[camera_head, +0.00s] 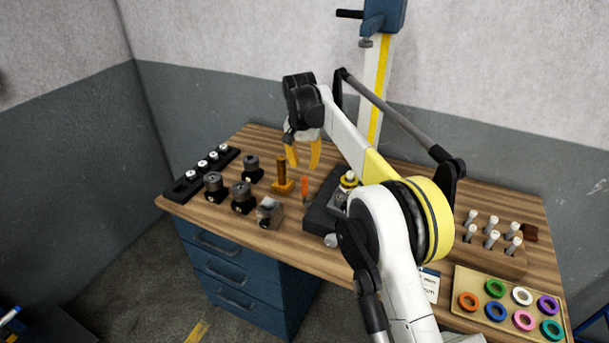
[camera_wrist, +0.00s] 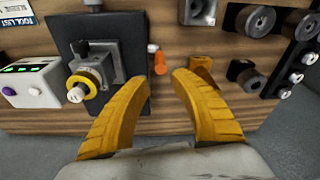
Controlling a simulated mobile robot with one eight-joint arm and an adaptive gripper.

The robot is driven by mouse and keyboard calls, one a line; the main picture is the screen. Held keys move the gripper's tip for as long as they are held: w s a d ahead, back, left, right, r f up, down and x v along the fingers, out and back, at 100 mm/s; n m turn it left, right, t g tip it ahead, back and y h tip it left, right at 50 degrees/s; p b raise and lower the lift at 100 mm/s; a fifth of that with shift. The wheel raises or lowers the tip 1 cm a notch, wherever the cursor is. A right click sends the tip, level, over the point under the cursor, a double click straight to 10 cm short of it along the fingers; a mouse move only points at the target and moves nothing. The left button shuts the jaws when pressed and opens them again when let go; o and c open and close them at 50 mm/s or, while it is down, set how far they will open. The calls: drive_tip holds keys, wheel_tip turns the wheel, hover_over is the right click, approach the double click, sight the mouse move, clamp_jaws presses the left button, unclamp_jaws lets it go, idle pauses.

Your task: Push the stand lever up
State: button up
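My gripper (camera_head: 303,161) is open and empty, its yellow fingers pointing down above the wooden bench; in the wrist view the fingertips (camera_wrist: 159,80) are well apart. A small orange-ended lever (camera_head: 305,186) stands beside a black base plate (camera_head: 318,219) that carries a metal fixture with a yellow ring. In the wrist view the lever's orange end (camera_wrist: 160,66) shows between the fingertips, beside the plate's edge (camera_wrist: 135,28); I see no contact. A blue stand head (camera_head: 384,14) on the column behind also has a black-handled lever (camera_head: 349,14). Which is the stand lever is unclear.
A brass post (camera_head: 282,174) stands just left of the orange-ended lever. A wooden peg block (camera_head: 490,257) and a tray of coloured rings (camera_head: 462,279) are at the right.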

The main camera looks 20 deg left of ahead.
drive_tip(key=r, duration=0.4)
drive_tip(key=shift+s+r, duration=0.2)
drive_tip(key=shift+s, duration=0.1)
drive_tip(key=s+d+r+t+b, duration=0.15)
drive_tip(key=d+r, duration=0.25)
drive_tip(key=d, duration=0.4)
drive_tip(key=d+r+b, duration=0.2)
drive_tip(key=d+r, duration=0.2)
drive_tip(key=d, duration=0.5)
drive_tip(key=s+d+r+t+b, duration=0.1)
drive_tip(key=s+d+r+b, duration=0.1)
drive_tip(key=s+d, duration=0.75)
drive_tip(key=s+d+f+t+b, duration=0.1)
drive_tip(key=s+d+f+b, duration=0.1)
drive_tip(key=s+d+f, duration=0.6)
drive_tip(key=s+d+f+m+t+b, duration=0.1)
drive_tip(key=s+d+f+t+b, duration=0.1)
drive_tip(key=s+d+f, duration=0.6)
drive_tip(key=s+d, duration=0.4)
drive_tip(key=s, duration=0.2)
drive_tip(key=shift+s+b, duration=0.4)
drive_tip(key=shift+f, duration=0.1)
